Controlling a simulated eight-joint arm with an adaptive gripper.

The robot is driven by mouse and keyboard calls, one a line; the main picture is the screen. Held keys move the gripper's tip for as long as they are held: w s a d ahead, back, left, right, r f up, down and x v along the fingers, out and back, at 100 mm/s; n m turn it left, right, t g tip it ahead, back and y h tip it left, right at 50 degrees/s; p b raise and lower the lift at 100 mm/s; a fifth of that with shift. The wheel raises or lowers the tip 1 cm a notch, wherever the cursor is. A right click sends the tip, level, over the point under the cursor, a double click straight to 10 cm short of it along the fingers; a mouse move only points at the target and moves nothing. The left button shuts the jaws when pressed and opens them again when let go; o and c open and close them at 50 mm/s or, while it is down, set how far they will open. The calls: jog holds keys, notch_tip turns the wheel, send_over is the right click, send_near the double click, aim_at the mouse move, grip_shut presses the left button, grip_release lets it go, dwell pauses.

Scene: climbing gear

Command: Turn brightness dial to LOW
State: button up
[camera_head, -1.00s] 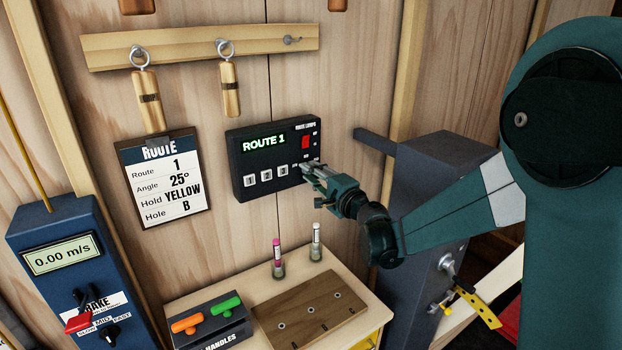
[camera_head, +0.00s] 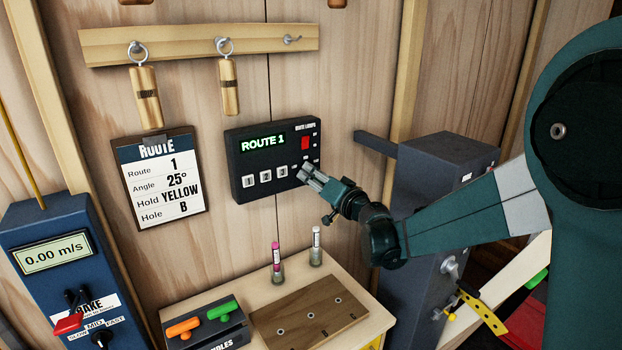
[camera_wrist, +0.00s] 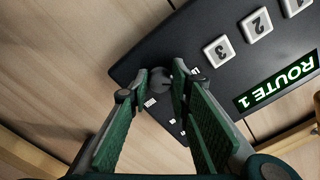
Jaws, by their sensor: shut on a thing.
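The black route lamps box (camera_head: 262,190) hangs on the wooden wall, with a lit "ROUTE 1" display, white number buttons and a red switch (camera_head: 306,143). A round dark dial (camera_wrist: 162,79) is near the box's edge in the wrist view; in the head view my gripper hides it. My gripper (camera_head: 306,172) is at the box's lower right corner. In the wrist view its fingers (camera_wrist: 160,82) are closed on the dial, one on each side. Small white labels show near the dial, but I cannot read them or tell its setting.
A route card (camera_head: 163,185) hangs left of the box. Below are a bench with a drilled wooden board (camera_head: 310,312), two upright markers, and orange and green handles. A blue brake unit (camera_head: 50,270) stands at left, a dark grey column (camera_head: 430,200) at right.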

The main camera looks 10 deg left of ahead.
jog(key=shift+n, duration=1)
jog(key=o, duration=0.9)
jog(key=shift+d, duration=0.1)
jog(key=shift+v, duration=5.95)
jog(key=shift+s+r, duration=0.1)
